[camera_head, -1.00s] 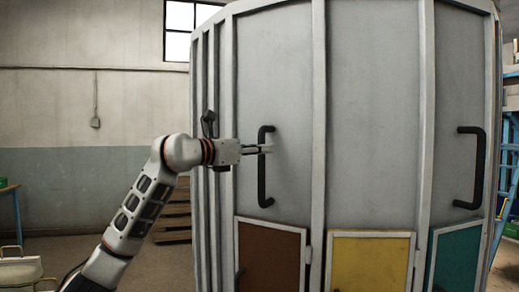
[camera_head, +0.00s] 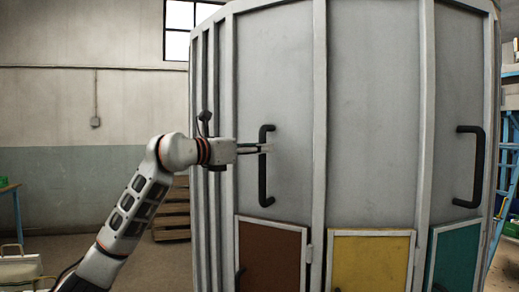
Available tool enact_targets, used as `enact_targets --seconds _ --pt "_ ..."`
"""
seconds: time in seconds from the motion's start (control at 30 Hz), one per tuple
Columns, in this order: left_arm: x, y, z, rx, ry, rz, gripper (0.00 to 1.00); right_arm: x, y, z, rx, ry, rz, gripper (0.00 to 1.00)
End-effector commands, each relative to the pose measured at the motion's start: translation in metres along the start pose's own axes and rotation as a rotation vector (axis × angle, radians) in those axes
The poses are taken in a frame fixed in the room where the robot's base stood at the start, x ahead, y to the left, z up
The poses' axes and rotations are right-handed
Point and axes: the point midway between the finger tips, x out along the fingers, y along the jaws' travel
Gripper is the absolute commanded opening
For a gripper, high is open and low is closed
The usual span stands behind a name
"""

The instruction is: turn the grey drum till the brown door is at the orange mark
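The grey drum (camera_head: 374,120) stands upright and fills the middle and right of the view. The brown door (camera_head: 269,255) is low on its left panel, with a tall black handle (camera_head: 263,185) above it. My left gripper (camera_head: 265,148) comes in from the left at the upper part of this handle. Its two thin fingers lie close together and cross the handle's bar; I cannot tell whether they are closed around it or only in front of it. The orange mark does not show. My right gripper is out of view.
The drum also has a yellow door (camera_head: 370,262) and a teal door (camera_head: 456,260), and a second black handle (camera_head: 470,165) on the right panel. Wooden pallets (camera_head: 172,215) are stacked behind my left arm. Blue framing (camera_head: 508,165) stands at the right edge.

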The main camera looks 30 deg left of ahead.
Motion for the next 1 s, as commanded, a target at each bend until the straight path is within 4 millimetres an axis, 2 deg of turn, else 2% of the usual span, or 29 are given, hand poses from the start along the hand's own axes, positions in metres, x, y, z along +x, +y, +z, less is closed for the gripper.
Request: enact_targets --seconds 0.33,0.5,0.7,1.0 --pt "-0.068 0.001 -0.001 0.006 0.004 0.005 0.31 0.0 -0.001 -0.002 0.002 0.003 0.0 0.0" --pt "-0.094 0.001 -0.002 0.003 0.004 0.003 0.31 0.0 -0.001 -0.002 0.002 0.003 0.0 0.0" --pt "-0.11 0.001 -0.001 0.001 0.002 0.002 0.31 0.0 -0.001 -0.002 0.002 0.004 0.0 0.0" --pt "-0.114 0.001 0.0 0.0 0.001 0.001 0.31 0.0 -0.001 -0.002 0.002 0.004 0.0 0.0"
